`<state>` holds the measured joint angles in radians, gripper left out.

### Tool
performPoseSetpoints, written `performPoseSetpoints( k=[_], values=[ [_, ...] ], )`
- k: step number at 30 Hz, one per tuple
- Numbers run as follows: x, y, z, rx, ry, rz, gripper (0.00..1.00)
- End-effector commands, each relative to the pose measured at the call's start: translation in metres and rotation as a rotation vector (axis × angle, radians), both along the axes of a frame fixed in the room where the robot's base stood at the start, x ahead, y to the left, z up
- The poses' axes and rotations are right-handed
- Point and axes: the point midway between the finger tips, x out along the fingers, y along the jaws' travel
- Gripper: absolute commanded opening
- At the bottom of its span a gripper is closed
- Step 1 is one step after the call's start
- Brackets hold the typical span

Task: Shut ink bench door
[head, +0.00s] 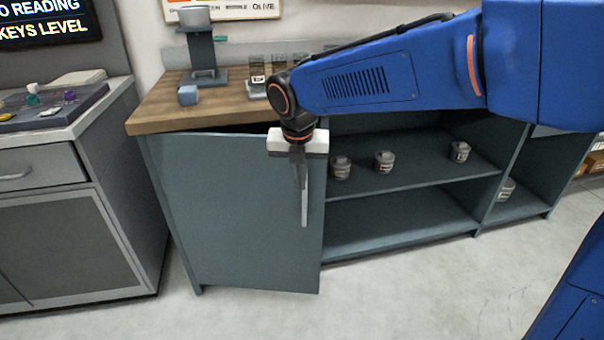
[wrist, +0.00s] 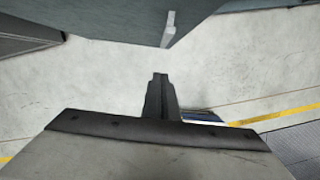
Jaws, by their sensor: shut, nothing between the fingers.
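The ink bench door (head: 230,215) is a grey-green panel at the left of the bench. It stands ajar: its right edge is swung out towards me, its bottom corner reaches past the cabinet floor, and a dark gap shows under the worktop. Its pale vertical handle (head: 305,207) is near the free right edge. My gripper (head: 301,186) points down in front of the handle's upper part, its fingers shut and empty. In the wrist view the shut fingers (wrist: 160,78) appear apart from the handle (wrist: 168,30) and the door (wrist: 120,15); contact is not visible.
Ink jars (head: 384,161) sit on the open shelf to the right. A grey cabinet (head: 70,240) stands at the left. The floor (head: 420,290) in front is clear.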

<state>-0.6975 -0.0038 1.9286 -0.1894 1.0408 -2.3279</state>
Motion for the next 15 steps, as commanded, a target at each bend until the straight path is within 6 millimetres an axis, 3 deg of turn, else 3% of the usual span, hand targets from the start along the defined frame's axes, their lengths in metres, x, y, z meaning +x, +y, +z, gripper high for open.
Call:
performPoseSetpoints(
  k=[10, 15],
  values=[
    [0.015, -0.001, -0.061, -0.002, 0.003, -0.001, 0.0],
    [0.039, -0.002, -0.061, 0.0, 0.0, -0.003, 0.0]
  ],
)
